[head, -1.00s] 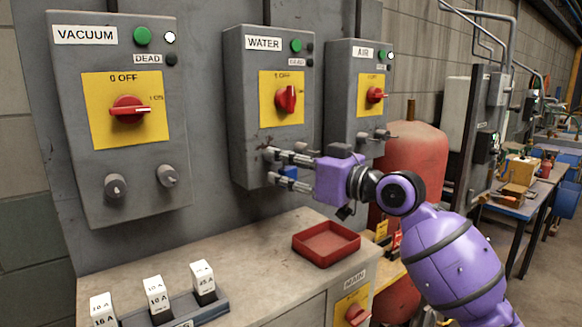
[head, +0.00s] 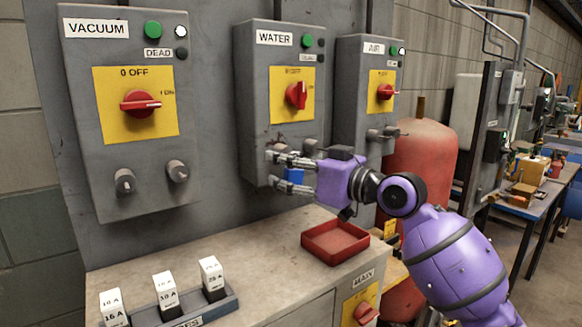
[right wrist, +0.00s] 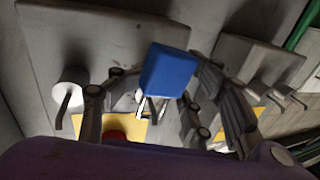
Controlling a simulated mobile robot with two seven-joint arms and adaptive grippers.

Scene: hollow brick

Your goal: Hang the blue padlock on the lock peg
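The blue padlock (head: 294,175) is at the lower front of the WATER box (head: 245,110), between the spread fingers of my right gripper (head: 283,172). In the right wrist view the padlock (right wrist: 168,70) has its blue body between the two fingers, with a clear gap to the left finger. The right finger is close to it; contact is unclear. Part of a pale shackle shows beside the body. Whether it is around a peg is hidden. A grey peg or knob (right wrist: 70,90) shows left of the fingers. My left gripper is out of view.
The VACUUM box (head: 75,130) is on the left and the AIR box (head: 345,100) on the right. A red tray (head: 335,258) lies on the bench below my right gripper. Several white labelled blocks (head: 165,287) stand in a rack at front left. A red tank (head: 420,160) stands behind my arm.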

